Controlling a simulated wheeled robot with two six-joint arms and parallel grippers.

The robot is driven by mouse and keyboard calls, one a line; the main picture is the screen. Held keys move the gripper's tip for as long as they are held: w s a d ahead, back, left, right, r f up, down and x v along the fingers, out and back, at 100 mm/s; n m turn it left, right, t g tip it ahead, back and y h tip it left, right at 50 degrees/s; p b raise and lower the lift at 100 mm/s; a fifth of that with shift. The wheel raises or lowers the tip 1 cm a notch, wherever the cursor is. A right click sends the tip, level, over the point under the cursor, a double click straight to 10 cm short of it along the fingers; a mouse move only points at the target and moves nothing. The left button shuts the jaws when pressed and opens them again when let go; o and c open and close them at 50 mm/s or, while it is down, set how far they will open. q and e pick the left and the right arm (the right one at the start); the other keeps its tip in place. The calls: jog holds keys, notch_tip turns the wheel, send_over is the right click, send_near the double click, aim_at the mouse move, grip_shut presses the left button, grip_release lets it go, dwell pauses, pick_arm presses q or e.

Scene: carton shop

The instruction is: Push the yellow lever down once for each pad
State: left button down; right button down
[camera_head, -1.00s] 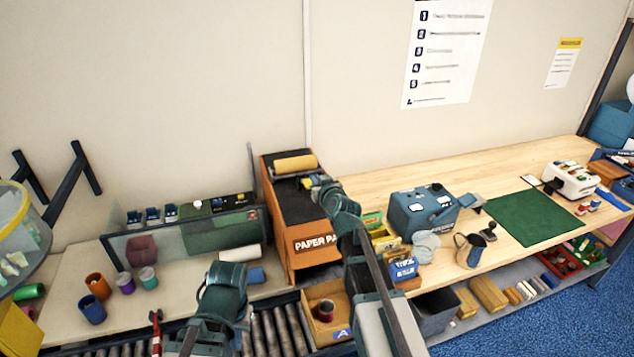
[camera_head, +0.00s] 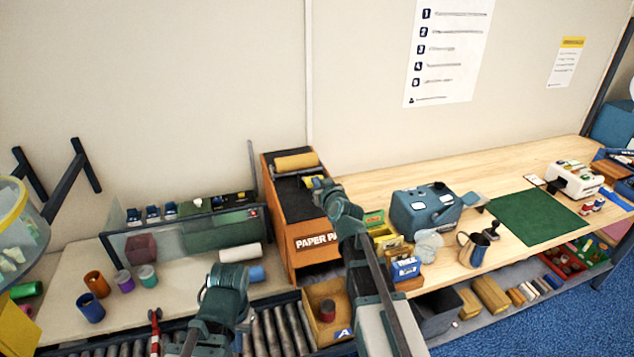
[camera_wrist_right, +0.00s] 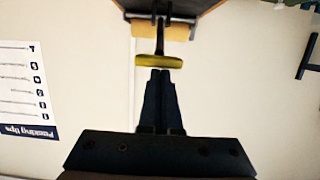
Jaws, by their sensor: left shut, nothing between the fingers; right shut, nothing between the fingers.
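The orange paper pad machine (camera_head: 317,243) stands at mid-bench with a dark sloping top and a tan roll (camera_head: 297,162). Its yellow lever (camera_head: 314,182) is near the top, partly hidden by my right gripper (camera_head: 322,187) in the head view. In the right wrist view the yellow lever bar (camera_wrist_right: 159,62) lies crosswise just beyond the shut fingertips of my right gripper (camera_wrist_right: 161,72). I cannot tell whether they touch. My left gripper (camera_head: 232,272) is low over the bench, left of the machine; its fingers are hard to make out. No paper pad is clearly visible.
An open carton (camera_head: 313,326) marked A, holding a dark red cup, sits below the machine beside the rollers (camera_head: 290,325). A blue machine (camera_head: 424,212) and a green mat (camera_head: 535,217) are to the right. Several coloured cups stand at left.

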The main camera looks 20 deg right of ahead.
jog(key=s+f+b, duration=0.1)
jog(key=f+b, duration=0.4)
jog(key=f, duration=0.1)
jog(key=s+f+b, duration=0.1)
jog(key=f+b, duration=0.1)
jog(key=b, duration=0.1)
jog(key=shift+s+f+b, duration=0.3)
jog(key=shift+s+f, duration=0.05)
jog(key=shift+f, duration=0.05)
jog(key=shift+s+f+b, duration=0.1)
jog(key=shift+f+b, duration=0.2)
jog(key=shift+b, duration=0.05)
jog(key=shift+s+f+b, duration=0.15)
jog(key=shift+s+b, duration=0.05)
jog(key=shift+b, duration=0.1)
jog(key=shift+w+d+f, duration=0.1)
jog(key=shift+w+f, duration=0.2)
jog(key=shift+w, duration=0.2)
jog(key=shift+s+r, duration=0.2)
jog(key=shift+s, duration=0.05)
jog(key=shift+w, duration=0.1)
jog(key=shift+r, duration=0.1)
